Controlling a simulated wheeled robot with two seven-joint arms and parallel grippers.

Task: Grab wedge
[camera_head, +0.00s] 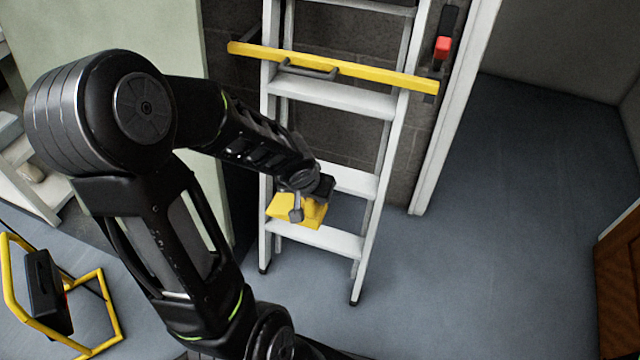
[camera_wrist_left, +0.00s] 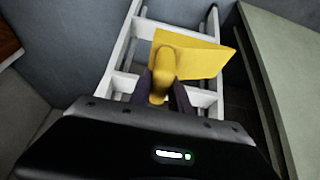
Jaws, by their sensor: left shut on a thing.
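The yellow wedge (camera_head: 315,216) is in front of the lower part of the white ladder in the head view. In the left wrist view the wedge (camera_wrist_left: 206,60) has a rounded yellow grip rising from it. My left gripper (camera_head: 303,194) is at the top of the wedge and is shut on it. In the wrist view the dark fingers of my left gripper (camera_wrist_left: 161,96) sit on both sides of the grip. The fingertips are partly hidden in the head view. My right gripper is not in view.
A white stepladder (camera_head: 335,97) leans by the brick wall, with a yellow bar (camera_head: 350,70) across it. A red-handled device (camera_head: 442,47) is right of it. A yellow frame (camera_head: 102,290) stands at lower left. The grey floor (camera_head: 500,220) on the right is clear.

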